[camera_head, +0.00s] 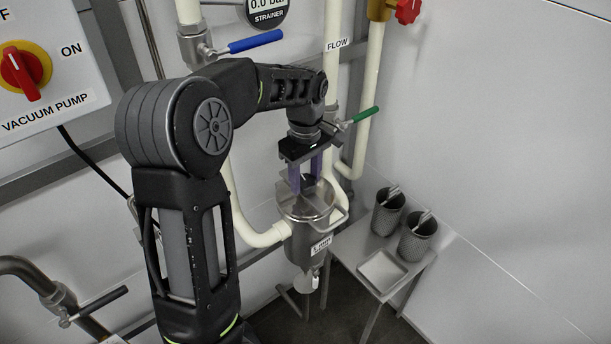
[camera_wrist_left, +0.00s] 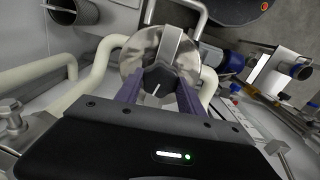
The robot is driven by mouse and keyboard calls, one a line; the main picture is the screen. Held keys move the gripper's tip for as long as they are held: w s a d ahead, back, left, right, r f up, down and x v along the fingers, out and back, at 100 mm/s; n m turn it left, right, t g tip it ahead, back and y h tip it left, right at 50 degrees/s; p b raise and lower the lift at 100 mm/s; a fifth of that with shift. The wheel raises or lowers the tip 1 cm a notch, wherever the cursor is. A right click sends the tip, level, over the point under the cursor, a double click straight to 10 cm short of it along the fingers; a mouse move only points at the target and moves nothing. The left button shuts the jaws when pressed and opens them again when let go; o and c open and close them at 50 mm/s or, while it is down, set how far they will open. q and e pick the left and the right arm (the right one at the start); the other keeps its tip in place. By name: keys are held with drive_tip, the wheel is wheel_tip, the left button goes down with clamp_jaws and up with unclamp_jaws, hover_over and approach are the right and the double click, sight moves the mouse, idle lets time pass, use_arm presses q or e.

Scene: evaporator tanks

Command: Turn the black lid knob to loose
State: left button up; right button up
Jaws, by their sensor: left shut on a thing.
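The black lid knob (camera_wrist_left: 158,82) sits on top of the round steel lid (camera_wrist_left: 182,54), with a white pointer line on its face. The lid closes the steel strainer pot (camera_head: 312,240), which hangs among cream pipes in the head view. My left gripper (camera_head: 306,180) comes down on the lid from above, its purple fingers on either side of the knob. In the left wrist view my left gripper (camera_wrist_left: 160,97) is shut on the knob. The knob is largely hidden by the fingers in the head view. My right gripper is not in view.
A small steel table (camera_head: 345,250) right of the pot bears two mesh baskets (camera_head: 418,236) and a white tray (camera_head: 382,272). A green-handled valve (camera_head: 362,116) and a blue-handled valve (camera_head: 255,41) are close to my arm. A vacuum pump switch box (camera_head: 60,55) is at the upper left.

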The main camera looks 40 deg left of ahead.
sight(305, 180)
use_arm(q)
drive_tip(key=shift+n, duration=1.2)
drive_tip(key=o, duration=1.4)
drive_tip(key=shift+c, duration=0.2)
wheel_tip(305, 180, up, 8)
drive_tip(key=shift+f, duration=0.1)
